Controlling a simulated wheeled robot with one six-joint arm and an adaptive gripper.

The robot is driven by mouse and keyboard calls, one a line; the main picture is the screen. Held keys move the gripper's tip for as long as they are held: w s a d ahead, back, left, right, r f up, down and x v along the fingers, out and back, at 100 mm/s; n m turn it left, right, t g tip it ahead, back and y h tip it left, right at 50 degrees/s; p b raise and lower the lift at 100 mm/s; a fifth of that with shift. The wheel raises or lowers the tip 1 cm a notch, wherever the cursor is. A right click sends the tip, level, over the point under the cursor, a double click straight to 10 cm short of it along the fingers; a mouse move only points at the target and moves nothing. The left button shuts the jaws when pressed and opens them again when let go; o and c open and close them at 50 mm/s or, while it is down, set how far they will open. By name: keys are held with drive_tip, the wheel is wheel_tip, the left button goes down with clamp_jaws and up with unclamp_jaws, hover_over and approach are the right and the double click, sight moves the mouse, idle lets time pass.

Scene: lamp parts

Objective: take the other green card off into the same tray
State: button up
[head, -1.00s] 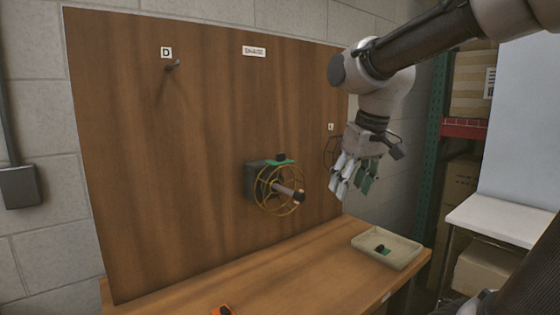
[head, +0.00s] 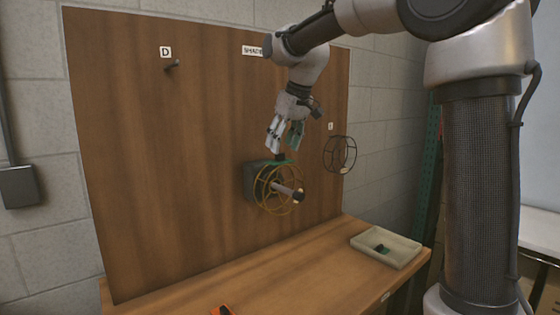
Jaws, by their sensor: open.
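A green card (head: 289,162) with a small black knob (head: 279,157) sits on top of the lamp part on the board, a dark grey box (head: 251,182) with a yellow wire ring cage (head: 263,198) around a stub. Another green card (head: 383,251) with a black knob lies in the pale tray (head: 408,262) on the bench at right. My gripper (head: 283,150) points down just above the knob of the card on the lamp part. Its fingers are open, and it appears empty. Whether a finger touches the knob cannot be told.
The upright wooden board (head: 140,190) stands behind everything. A dark wire cage (head: 340,154) hangs at its right edge. A hook (head: 173,65) sits under label D. An orange item (head: 221,310) lies at the bench's front edge. The bench middle is clear.

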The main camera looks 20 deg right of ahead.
sight(280, 157)
drive_tip(key=shift+x, duration=1.45)
drive_tip(key=c, duration=0.9)
drive_tip(key=shift+r, duration=0.1)
drive_tip(key=shift+c, duration=0.2)
